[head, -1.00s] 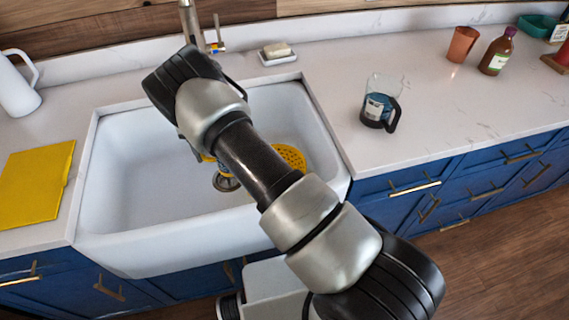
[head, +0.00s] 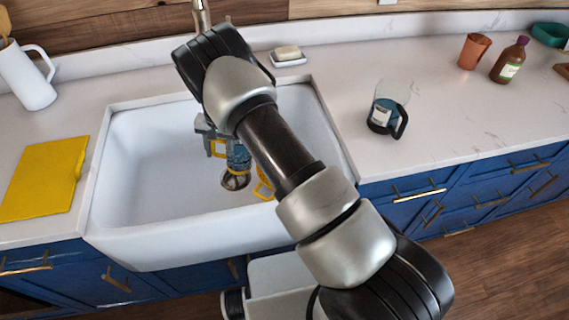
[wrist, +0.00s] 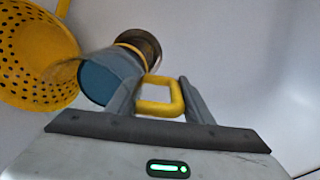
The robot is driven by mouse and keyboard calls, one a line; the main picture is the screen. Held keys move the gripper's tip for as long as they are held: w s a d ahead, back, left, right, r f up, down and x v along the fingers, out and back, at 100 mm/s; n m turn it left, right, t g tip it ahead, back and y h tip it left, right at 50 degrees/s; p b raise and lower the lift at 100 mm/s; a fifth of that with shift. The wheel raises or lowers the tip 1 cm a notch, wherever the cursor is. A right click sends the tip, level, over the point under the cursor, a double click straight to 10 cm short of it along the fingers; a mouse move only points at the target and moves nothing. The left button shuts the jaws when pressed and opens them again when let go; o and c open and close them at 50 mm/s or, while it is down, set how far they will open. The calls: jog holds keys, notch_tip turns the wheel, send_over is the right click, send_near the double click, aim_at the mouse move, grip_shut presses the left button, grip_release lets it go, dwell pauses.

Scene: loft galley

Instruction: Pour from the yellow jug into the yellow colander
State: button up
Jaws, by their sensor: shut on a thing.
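The yellow jug has a see-through bluish body (wrist: 108,76) and a yellow handle (wrist: 160,109). My gripper (wrist: 158,95) is shut on this handle. In the head view the jug (head: 238,156) hangs tilted in my gripper (head: 214,138) over the sink, left of my forearm. The yellow colander (wrist: 35,55), full of round holes, is at the left of the wrist view, beside the jug's lower end. A faint brownish blur shows where the two overlap; I cannot tell whether it is flowing contents. In the head view only a sliver of the colander (head: 262,190) shows past my arm.
The white sink (head: 140,190) surrounds the jug and colander, with a drain (head: 235,180) in its floor. A blue-filled clear jug with a black handle (head: 387,108) stands right of the sink. A yellow board (head: 42,180) and white pitcher (head: 28,80) are at left.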

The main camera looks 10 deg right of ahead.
aim_at(224, 140)
jog(key=shift+d+r+y, duration=0.3)
jog(key=shift+r+y, duration=0.1)
jog(key=shift+r, duration=0.4)
jog(key=shift+s+d+r+t+y+b, duration=0.1)
jog(key=shift+d+r+t+y+b, duration=0.15)
jog(key=shift+r+y, duration=0.2)
jog(key=shift+s+d+r+t+y+b, duration=0.1)
jog(key=shift+d+r+t+y+b, duration=0.05)
jog(key=shift+r+t+y+b, duration=0.2)
jog(key=shift+s+d+b, duration=0.1)
jog(key=shift+d+b, duration=0.1)
jog(key=shift+b, duration=0.45)
jog(key=shift+s+d+r+y+b, duration=0.1)
jog(key=shift+d+r+y+b, duration=0.2)
jog(key=shift+y+b, duration=0.55)
jog(key=r+b, duration=0.1)
jog(key=b, duration=0.1)
jog(key=d+r+t+y+b, duration=0.1)
jog(key=b, duration=0.1)
jog(key=s+d+r+y+b, duration=0.1)
jog(key=b, duration=0.1)
jog(key=shift+d+r+y, duration=0.1)
jog(key=shift+r+y, duration=0.15)
jog(key=shift+b, duration=0.5)
jog(key=shift+d+f+t+y+b, duration=0.25)
jog(key=shift+t+y+b, duration=0.25)
jog(key=shift+b, duration=0.65)
jog(key=shift+s+d+f+y+b, duration=0.1)
jog(key=shift+d+f+y+b, duration=0.1)
jog(key=shift+y+b, duration=0.45)
